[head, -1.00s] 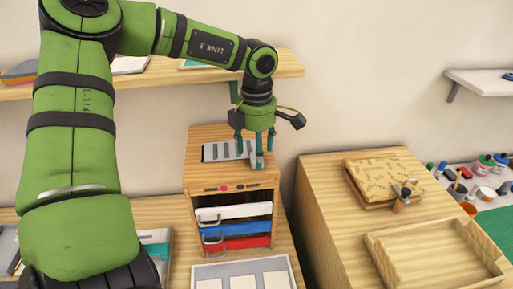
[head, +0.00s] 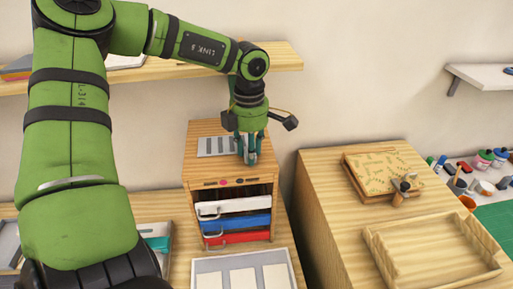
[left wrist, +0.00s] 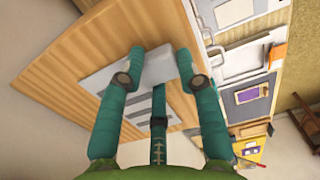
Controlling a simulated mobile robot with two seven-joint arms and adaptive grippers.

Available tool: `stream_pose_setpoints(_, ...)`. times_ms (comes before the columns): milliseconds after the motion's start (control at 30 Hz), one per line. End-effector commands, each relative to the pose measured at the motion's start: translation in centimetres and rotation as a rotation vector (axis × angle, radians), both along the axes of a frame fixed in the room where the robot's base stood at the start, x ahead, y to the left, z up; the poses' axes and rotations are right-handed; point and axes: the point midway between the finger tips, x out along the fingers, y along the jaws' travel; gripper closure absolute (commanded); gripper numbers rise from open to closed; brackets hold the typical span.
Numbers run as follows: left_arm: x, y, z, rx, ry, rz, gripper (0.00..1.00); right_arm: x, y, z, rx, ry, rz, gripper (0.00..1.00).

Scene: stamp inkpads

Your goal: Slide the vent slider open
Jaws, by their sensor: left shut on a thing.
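A wooden cabinet (head: 262,178) holds a flat grey vent slider (head: 215,147) with several darker slots in its top. My left gripper (head: 248,158) is over the right end of the slider, fingers pointing down. In the left wrist view, its teal fingers (left wrist: 160,85) are around a pale grey part of the slider (left wrist: 158,65), shut on it. The slotted part of the plate shows between and below the fingers. The fingers hide the slider's right end in the head view. My right gripper is not in view.
White, blue and red drawer fronts (head: 236,221) with handles face forward below the cabinet top. A tray with pale cards (head: 208,280) lies in front. A wooden table with an open wooden tray (head: 385,262) and a patterned block (head: 380,170) stands to the right. A wall shelf is behind.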

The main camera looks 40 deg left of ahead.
Motion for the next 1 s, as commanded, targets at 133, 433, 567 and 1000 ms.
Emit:
stream_pose_setpoints(133, -1.1, 1.4, 0.2, 0.007, -0.016, 0.003, 1.0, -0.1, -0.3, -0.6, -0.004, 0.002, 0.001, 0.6)
stream_pose_setpoints(433, -1.6, 1.8, 0.3, 0.008, -0.015, -0.001, 1.0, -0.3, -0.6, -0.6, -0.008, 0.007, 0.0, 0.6)
stream_pose_setpoints(567, -1.6, 1.8, 0.3, 0.008, -0.017, -0.001, 0.58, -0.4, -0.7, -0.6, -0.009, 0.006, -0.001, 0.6)
stream_pose_setpoints(1000, -1.8, 1.7, 0.4, 0.004, -0.008, -0.001, 0.33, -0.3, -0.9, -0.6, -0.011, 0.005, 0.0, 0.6)
